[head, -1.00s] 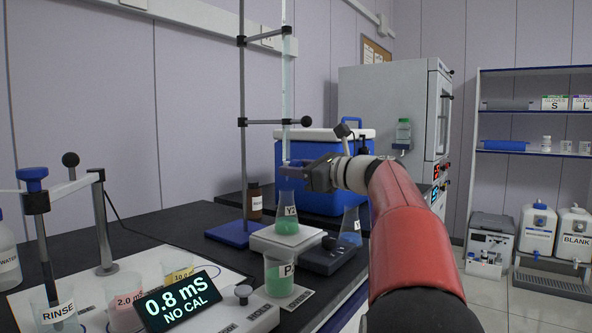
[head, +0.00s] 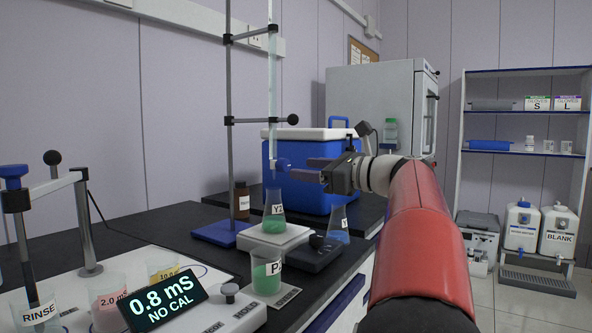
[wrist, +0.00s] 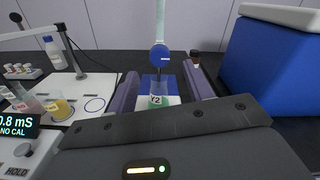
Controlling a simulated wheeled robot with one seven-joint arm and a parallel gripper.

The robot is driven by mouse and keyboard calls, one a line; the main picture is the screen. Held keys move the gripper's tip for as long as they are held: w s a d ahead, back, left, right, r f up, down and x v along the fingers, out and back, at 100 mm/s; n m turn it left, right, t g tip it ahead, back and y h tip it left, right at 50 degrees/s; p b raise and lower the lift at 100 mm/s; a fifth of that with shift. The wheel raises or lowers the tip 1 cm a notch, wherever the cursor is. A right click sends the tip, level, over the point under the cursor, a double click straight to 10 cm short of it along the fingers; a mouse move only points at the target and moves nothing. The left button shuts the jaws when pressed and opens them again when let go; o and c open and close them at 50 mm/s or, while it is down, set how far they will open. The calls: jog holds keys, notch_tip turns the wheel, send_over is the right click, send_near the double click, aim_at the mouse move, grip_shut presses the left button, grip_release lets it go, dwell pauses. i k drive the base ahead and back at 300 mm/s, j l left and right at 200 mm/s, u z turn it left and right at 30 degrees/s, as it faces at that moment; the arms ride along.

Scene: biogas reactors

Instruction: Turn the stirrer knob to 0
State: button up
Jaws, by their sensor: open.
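The stirrer (head: 318,256) is a low unit with a white top plate and a dark control section. Its black stirrer knob (head: 317,241) sits on that section; its setting is too small to read. A flask labelled Y2 (head: 275,212) with green liquid stands on the plate, and also shows in the wrist view (wrist: 159,95). My gripper (head: 302,169) is open and empty, above and behind the knob, just right of the burette's blue stopcock (head: 283,163). In the wrist view the stopcock (wrist: 159,56) shows beyond the parted fingers (wrist: 162,90). I cannot see the knob there.
A stand rod (head: 229,130) holds the burette (head: 272,90) over the flask. A beaker (head: 266,272) of green liquid is in front of the stirrer, another flask (head: 339,224) behind it. A blue cooler (head: 300,185) stands behind. A conductivity meter (head: 165,300) reads 0.8 mS.

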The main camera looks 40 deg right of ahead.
aim_at(316, 241)
jog(key=k+l, duration=0.25)
jog(key=k, duration=0.2)
jog(key=k+l, duration=0.25)
jog(key=k, duration=0.25)
